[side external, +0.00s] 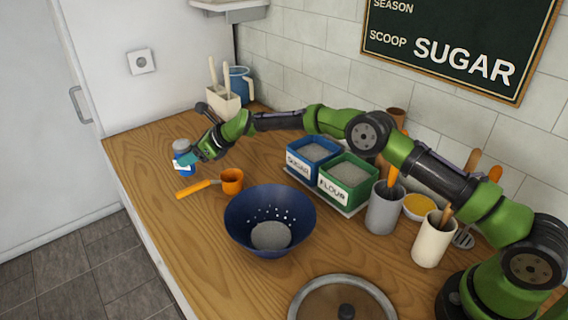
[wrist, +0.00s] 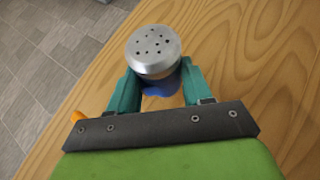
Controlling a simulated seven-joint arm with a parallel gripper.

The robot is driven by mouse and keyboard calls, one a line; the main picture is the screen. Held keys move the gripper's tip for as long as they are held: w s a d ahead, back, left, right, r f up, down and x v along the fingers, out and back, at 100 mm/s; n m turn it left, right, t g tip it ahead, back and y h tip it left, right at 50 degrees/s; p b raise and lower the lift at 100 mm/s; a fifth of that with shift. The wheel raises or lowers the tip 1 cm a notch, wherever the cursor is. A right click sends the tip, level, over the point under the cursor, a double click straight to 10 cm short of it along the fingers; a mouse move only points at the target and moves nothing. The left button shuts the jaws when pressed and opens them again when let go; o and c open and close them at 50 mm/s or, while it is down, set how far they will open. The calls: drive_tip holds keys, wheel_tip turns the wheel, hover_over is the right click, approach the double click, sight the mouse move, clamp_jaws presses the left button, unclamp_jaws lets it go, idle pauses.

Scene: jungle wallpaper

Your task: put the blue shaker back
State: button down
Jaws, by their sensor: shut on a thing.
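The blue shaker (side external: 181,147) has a silver lid and a blue body with a pale label. It is at the far left of the wooden counter, and I cannot tell whether its base touches the wood. In the wrist view its perforated metal lid (wrist: 154,50) faces the camera, with a bit of blue body below. My gripper (side external: 188,160) is shut on the shaker, with a teal finger on each side of it. It also shows in the wrist view (wrist: 157,82). The shaker's lower part is mostly hidden by the fingers.
An orange scoop (side external: 231,181) lies just in front of the shaker. A blue colander (side external: 270,200) with grey contents stands nearby. Sugar (side external: 298,166) and flour (side external: 335,187) bins stand behind it. A cream utensil holder (side external: 222,104) and blue mug (side external: 243,84) stand at the back. The counter's left edge is close.

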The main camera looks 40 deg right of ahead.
drive_tip(key=shift+f, duration=1.5)
drive_tip(key=shift+f, duration=0.1)
drive_tip(key=shift+c, duration=2.4)
unclamp_jaws()
drive_tip(key=shift+f, duration=0.1)
